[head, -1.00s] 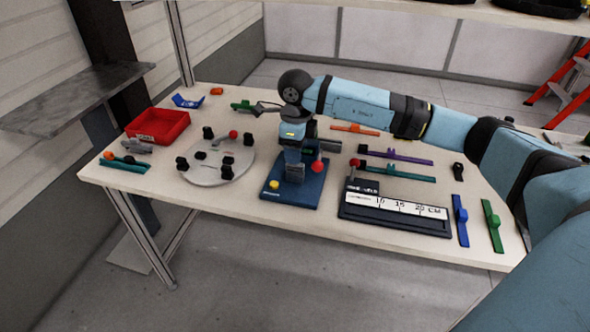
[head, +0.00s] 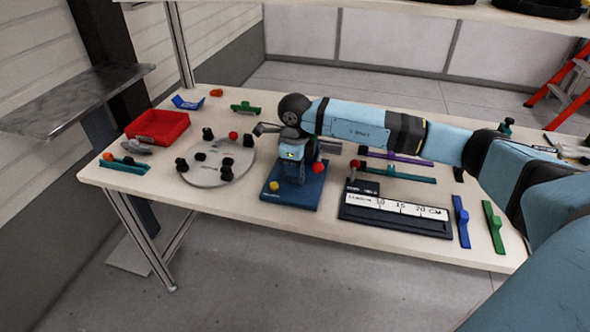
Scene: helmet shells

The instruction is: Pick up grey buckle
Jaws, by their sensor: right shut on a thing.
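My right gripper (head: 291,176) hangs from the right arm's wrist over the blue fixture base (head: 305,200) at the table's middle. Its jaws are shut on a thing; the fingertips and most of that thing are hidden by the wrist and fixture. A grey bar (head: 333,147), which I take as the grey buckle, shows only in part at the right of the wrist. How it sits in the jaws cannot be seen. My left gripper is not in view.
A round grey plate (head: 205,172) with black posts and a red tray (head: 158,126) lie left. A ruler block (head: 395,212), purple bar (head: 405,158), teal bar (head: 405,176), blue bar (head: 461,220) and green bar (head: 494,227) lie right. A green buckle (head: 246,109) lies at the back.

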